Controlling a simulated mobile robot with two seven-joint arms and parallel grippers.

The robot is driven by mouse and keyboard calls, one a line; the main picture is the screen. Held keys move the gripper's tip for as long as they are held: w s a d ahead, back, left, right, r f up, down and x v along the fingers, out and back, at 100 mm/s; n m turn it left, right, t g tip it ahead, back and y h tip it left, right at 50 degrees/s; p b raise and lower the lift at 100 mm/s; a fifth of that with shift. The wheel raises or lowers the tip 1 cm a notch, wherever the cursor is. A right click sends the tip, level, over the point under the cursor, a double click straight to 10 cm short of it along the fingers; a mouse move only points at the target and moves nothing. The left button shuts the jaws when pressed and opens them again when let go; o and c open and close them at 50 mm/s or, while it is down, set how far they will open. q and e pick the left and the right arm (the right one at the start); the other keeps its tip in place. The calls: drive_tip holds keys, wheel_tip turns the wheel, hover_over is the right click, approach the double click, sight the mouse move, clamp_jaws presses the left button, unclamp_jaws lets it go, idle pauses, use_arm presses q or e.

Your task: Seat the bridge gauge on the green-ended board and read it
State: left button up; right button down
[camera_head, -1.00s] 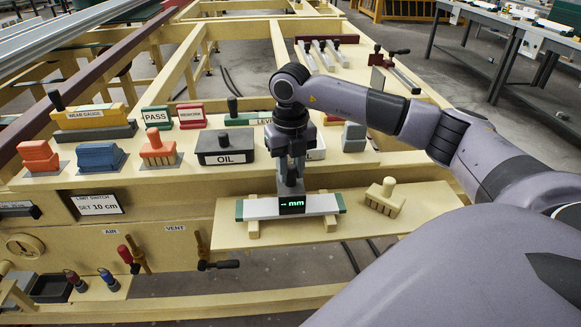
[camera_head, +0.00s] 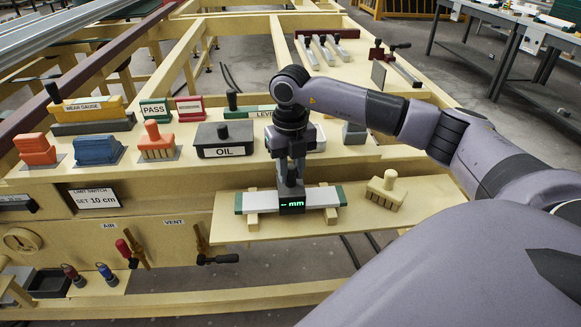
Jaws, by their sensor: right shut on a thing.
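The green-ended board (camera_head: 262,200) is a pale grey strip with green ends, lying across two wooden rests on the wooden shelf at the front. The bridge gauge (camera_head: 291,205) is a small dark block with a green-lit display that shows dashes and "mm", no number. It is at the middle of the board; I cannot tell whether it is fully seated. My right gripper (camera_head: 290,187) points down and is shut on the gauge from above. It hides part of the gauge and of the board's middle. My left gripper is not in view.
A wooden-handled block (camera_head: 387,190) stands on the shelf (camera_head: 330,226) right of the board. Behind are an OIL box (camera_head: 224,152), an orange-handled brush (camera_head: 157,142), a blue block (camera_head: 97,150) and a LEVEL tool (camera_head: 240,113). The shelf's far right is clear.

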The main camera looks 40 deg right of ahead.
drive_tip(key=shift+f+b, duration=0.85)
drive_tip(key=shift+f, duration=0.55)
drive_tip(key=c, duration=0.8)
unclamp_jaws()
drive_tip(key=shift+r, duration=3.6)
